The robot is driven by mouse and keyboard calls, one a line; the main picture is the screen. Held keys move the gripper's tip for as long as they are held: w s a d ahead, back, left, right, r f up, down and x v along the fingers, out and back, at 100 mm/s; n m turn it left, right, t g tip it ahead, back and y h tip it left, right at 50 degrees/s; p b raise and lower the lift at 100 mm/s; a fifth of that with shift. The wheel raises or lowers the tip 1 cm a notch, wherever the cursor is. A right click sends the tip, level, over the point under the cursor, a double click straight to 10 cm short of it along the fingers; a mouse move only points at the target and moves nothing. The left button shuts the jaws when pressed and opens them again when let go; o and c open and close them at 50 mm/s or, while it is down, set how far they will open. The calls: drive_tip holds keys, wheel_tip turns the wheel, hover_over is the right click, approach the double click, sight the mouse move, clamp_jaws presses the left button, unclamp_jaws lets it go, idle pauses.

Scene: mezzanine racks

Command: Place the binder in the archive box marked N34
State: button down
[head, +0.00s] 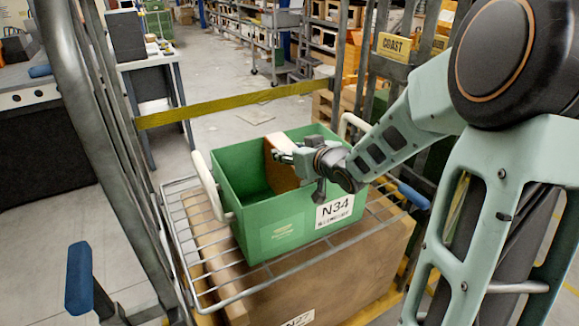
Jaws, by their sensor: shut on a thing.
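A green archive box (268,241) with a white N34 label (334,210) sits on a wire shelf in the middle of the head view. A brown binder (280,172) with a paler edge stands roughly upright within the box's opening, towards its back. My gripper (284,155) is at the binder's upper right edge and is shut on it. My wrist reaches over the box's right side. The lower end of the binder is hidden, so I cannot tell whether it touches the box floor.
The wire shelf (212,283) lies over a large cardboard box (330,283) inside a metal-framed cart. White handles (207,187) flank the green box. A yellow strap (225,106) crosses behind it. Cart posts rise at left and right; racks stand farther back.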

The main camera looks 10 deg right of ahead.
drive_tip(key=shift+f, duration=1.05)
drive_tip(key=shift+f+b, duration=0.65)
drive_tip(key=c, duration=1.1)
unclamp_jaws()
drive_tip(key=shift+c, duration=0.2)
drive_tip(key=shift+r, duration=0.1)
drive_tip(key=p+v, duration=0.5)
drive_tip(key=v, duration=0.7)
drive_tip(key=shift+r, duration=0.45)
